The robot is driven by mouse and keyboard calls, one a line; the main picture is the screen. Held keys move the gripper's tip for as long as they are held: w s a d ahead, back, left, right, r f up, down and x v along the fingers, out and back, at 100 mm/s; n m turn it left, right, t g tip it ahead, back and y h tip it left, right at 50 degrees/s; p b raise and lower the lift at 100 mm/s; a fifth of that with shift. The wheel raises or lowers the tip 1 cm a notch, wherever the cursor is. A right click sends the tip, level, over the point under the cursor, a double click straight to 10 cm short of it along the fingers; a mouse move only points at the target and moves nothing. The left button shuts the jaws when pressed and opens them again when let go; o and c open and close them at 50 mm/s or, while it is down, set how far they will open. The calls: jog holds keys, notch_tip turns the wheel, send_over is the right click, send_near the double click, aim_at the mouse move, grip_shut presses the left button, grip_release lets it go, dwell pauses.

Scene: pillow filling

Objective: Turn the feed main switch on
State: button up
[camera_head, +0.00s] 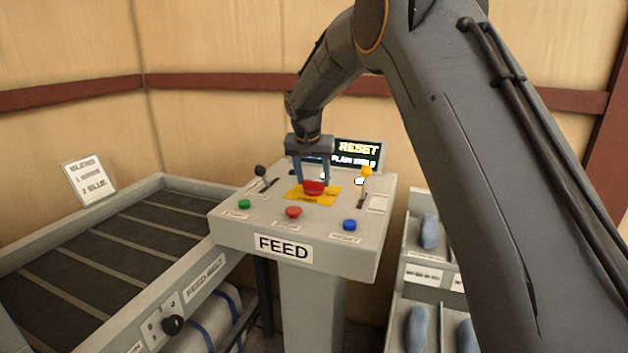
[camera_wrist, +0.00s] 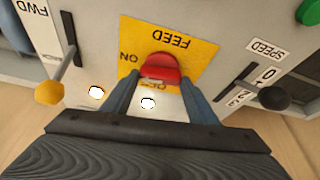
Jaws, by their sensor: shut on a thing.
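The feed main switch is a red knob (camera_head: 314,187) on a yellow plate (camera_head: 297,195) in the middle of the grey FEED console (camera_head: 340,250). In the wrist view the red knob (camera_wrist: 160,68) sits on the yellow plate (camera_wrist: 205,45), marked FEED and ON; the lower marking is partly covered. My gripper (camera_head: 314,183) reaches down from above, and its two blue-grey fingers are shut on the red knob from both sides. In the wrist view my gripper (camera_wrist: 160,85) hides part of the plate. The exact angle of the knob is hard to tell.
A black-knobbed lever (camera_head: 261,172) and a yellow-knobbed lever (camera_head: 366,172) flank the plate. Green (camera_head: 244,204), red (camera_head: 293,212) and blue (camera_head: 349,225) buttons line the front. A display (camera_head: 358,153) reading RESET stands behind. The feed belt (camera_head: 110,240) is left; bins with blue items (camera_head: 429,232) are right.

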jog(key=shift+a+m+h+b, duration=0.1)
jog(key=shift+m+h+b, duration=0.25)
jog(key=shift+m, duration=0.45)
jog(key=o, duration=1)
jog(key=shift+o, duration=0.2)
jog(key=shift+r, duration=0.1)
jog(key=b+v, duration=0.2)
jog(key=v, duration=0.5)
jog(key=shift+r, duration=0.3)
jog(key=shift+s, duration=0.1)
